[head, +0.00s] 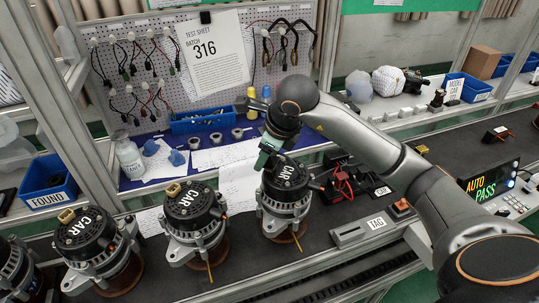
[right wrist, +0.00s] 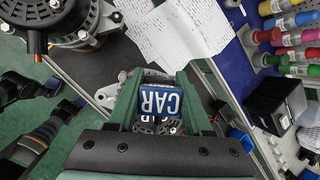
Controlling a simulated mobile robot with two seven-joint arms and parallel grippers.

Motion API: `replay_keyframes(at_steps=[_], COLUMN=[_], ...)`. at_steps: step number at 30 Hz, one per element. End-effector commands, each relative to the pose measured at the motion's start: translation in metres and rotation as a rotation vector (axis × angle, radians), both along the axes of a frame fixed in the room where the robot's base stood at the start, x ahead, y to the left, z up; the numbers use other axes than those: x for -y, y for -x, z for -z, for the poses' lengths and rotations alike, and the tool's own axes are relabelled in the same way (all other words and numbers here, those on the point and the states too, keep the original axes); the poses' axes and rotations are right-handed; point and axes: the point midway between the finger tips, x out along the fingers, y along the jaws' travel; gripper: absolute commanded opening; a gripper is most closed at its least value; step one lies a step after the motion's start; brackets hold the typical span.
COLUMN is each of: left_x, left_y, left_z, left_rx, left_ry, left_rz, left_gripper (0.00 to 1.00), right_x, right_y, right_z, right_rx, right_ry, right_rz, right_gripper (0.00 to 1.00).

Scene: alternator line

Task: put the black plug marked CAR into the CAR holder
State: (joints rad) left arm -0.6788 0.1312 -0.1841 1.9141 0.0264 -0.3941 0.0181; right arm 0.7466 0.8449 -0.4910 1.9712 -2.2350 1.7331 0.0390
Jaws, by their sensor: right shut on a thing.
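My right gripper (head: 266,158) comes in from the right and hangs at the back edge of the third alternator (head: 287,190) in the head view. In the right wrist view its green fingers (right wrist: 158,95) are shut on a plug (right wrist: 159,101) marked CAR in white, whose visible face looks dark blue. The plug's lower part is hidden. In the head view a small white label (head: 382,191), perhaps reading CAR, lies near red leads (head: 343,186); I cannot clearly make out the holder there. My left gripper is not in view.
Other alternators marked CAR (head: 194,215) stand in a row to the left. Paper sheets (head: 238,185) lie behind them. A grey TAG block (head: 362,229) and an AUTO PASS display (head: 488,190) are to the right. A blue FOUND bin (head: 46,190) stands at left.

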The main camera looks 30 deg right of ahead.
Motion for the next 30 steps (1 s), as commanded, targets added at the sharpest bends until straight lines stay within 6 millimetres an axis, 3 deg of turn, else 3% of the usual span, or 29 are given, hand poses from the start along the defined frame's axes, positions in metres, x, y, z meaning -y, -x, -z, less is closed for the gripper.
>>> replay_keyframes(at_steps=[6,20,27,30], left_x=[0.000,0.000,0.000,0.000], left_y=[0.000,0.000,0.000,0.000], left_z=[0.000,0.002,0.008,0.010], left_rx=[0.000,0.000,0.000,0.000], left_ry=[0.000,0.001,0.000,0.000], left_rz=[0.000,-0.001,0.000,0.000], left_gripper=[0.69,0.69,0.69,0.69], right_x=[0.000,0.000,0.000,0.003], right_y=[0.000,-0.001,-0.001,0.020], right_z=[0.000,-0.007,-0.035,-0.056], right_rx=[0.000,0.004,0.008,0.009], right_ry=[0.000,0.000,0.001,0.004], right_rz=[0.000,0.000,0.000,0.000], right_gripper=[0.00,0.00,0.00,0.00])
